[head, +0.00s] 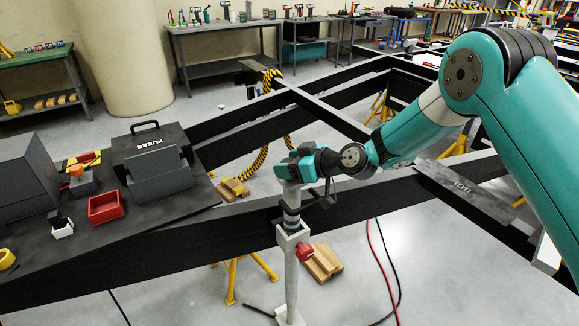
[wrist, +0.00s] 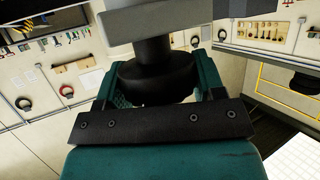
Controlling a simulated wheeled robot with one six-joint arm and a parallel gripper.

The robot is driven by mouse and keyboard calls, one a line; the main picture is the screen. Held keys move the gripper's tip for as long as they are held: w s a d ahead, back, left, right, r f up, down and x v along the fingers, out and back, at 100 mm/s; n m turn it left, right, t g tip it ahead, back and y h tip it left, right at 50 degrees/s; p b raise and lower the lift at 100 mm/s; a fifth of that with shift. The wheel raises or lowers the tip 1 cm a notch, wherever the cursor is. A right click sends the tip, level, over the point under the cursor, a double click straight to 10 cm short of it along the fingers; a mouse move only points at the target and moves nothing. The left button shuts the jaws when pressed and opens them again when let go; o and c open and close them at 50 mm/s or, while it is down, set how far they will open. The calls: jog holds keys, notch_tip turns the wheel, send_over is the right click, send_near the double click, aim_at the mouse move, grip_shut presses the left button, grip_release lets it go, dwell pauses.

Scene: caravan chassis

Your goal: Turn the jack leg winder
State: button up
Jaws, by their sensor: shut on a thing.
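The jack leg (head: 291,272) stands upright at the near chassis beam, a pale grey post with a red knob (head: 304,252) on its side. A pale grey upright piece with darker bands, which looks like the top of the jack leg, rises from it to my gripper (head: 289,172). My gripper is shut on the winder, whose shape is mostly hidden in the head view. In the wrist view, a dark round grip of the winder (wrist: 154,70) sits between the teal jaws, with a grey block above it.
The black chassis beam (head: 150,262) runs past the jack leg. A dark bench top at left holds a black case (head: 150,150) and a red bin (head: 107,207). Wooden blocks (head: 321,263) and red and black cables lie on the floor nearby.

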jog(key=m+t+h, duration=0.2)
jog(key=m+t, duration=0.1)
jog(key=shift+a+r+m+h, duration=0.1)
jog(key=shift+m+h, duration=0.2)
jog(key=m+t+h, duration=0.1)
jog(key=m+t+h+b, duration=0.1)
jog(key=shift+f+m+h, duration=0.2)
jog(key=shift+m+h, duration=0.1)
jog(key=shift+m, duration=0.1)
jog(key=m+t+h+b, duration=0.1)
jog(key=m+h+b, duration=0.1)
jog(key=h+b, duration=0.1)
jog(key=shift+w+f+m+t+b, duration=0.1)
jog(key=shift+f+m+t+b, duration=0.05)
jog(key=shift+m+t+b, duration=0.2)
jog(key=shift+d+m+h+b, duration=0.25)
jog(key=shift+m+h+b, duration=0.6)
jog(key=shift+h+b, duration=0.15)
jog(key=shift+r, duration=0.25)
jog(key=o, duration=0.9)
jog(key=b+v, duration=0.3)
jog(key=v, duration=1.4)
jog(key=shift+s+a, duration=0.1)
jog(key=shift+s, duration=0.15)
